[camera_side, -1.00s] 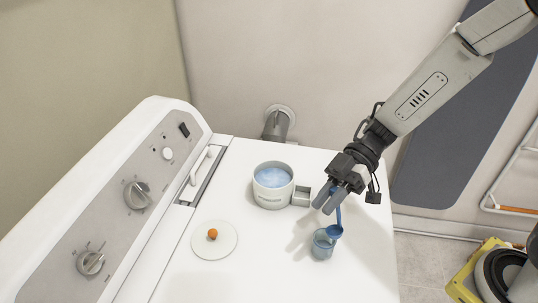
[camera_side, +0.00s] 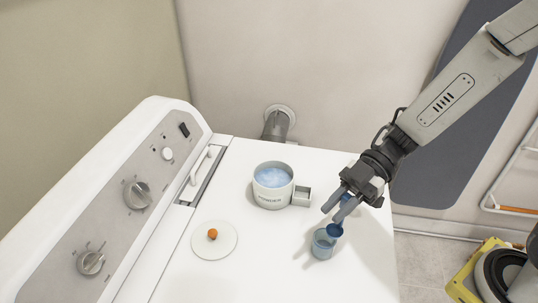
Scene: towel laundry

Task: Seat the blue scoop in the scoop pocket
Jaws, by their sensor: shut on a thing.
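The blue scoop (camera_side: 335,230) is held in my gripper (camera_side: 332,217), which is shut on its handle. The scoop's bowl hangs down at the upper right rim of a small translucent blue cup (camera_side: 321,246); I cannot tell whether they touch. The scoop pocket (camera_side: 302,196) is a small grey square holder on the right side of a round white tub (camera_side: 262,196) filled with pale blue powder. The pocket looks empty. My gripper is to the right of the pocket and nearer the camera. The fingers hide most of the scoop's handle.
A white round lid (camera_side: 214,250) with an orange knob lies on the white machine top (camera_side: 190,280), left of the cup. A control panel with knobs (camera_side: 138,195) rises at the left. A grey vent pipe (camera_side: 277,124) stands at the wall behind the tub.

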